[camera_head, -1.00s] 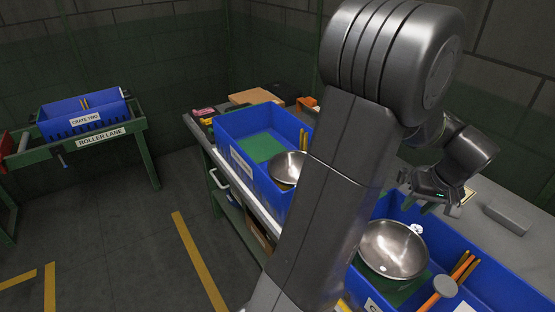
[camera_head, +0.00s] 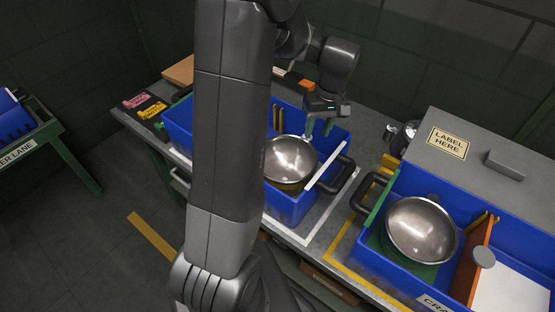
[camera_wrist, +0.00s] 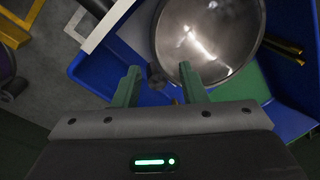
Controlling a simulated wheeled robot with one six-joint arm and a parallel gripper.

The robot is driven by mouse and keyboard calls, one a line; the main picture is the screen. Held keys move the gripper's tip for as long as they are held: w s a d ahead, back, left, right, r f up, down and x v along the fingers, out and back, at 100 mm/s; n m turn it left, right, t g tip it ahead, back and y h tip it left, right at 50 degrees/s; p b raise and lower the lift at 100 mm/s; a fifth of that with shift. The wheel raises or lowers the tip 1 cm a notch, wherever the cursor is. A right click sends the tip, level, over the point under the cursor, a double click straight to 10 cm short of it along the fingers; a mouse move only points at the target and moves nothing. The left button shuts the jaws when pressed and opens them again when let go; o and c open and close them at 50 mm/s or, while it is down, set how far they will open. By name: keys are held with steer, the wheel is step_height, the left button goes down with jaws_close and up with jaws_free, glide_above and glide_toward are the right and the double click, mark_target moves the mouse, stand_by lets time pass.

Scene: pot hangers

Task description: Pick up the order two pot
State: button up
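A shiny metal pot (camera_head: 290,158) sits in the blue crate (camera_head: 292,205) in the middle of the head view. My gripper (camera_head: 319,128) is above that crate, just behind and right of the pot. In the wrist view the pot (camera_wrist: 215,35) lies beyond the fingers, with its near rim close to the right finger. My gripper (camera_wrist: 158,72) is open there, with a small dark piece showing between the fingers. A second metal pot (camera_head: 420,230) sits in the right blue crate (camera_head: 385,265). I cannot read which pot is order two.
Yellow sticks (camera_head: 277,117) stand in the middle crate. An orange divider (camera_head: 477,262) stands in the right crate. A "label here" sheet (camera_head: 447,142) and a grey block (camera_head: 505,164) lie behind.

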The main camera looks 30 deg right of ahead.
mark_target(310, 160)
steer(key=f, duration=0.4)
steer(key=a+f+p, duration=0.1)
steer(key=f, duration=0.3)
steer(key=f+p, duration=0.1)
steer(key=f, duration=0.3)
steer(key=shift+a+f, duration=0.2)
steer(key=shift+f, duration=0.2)
jaws_close()
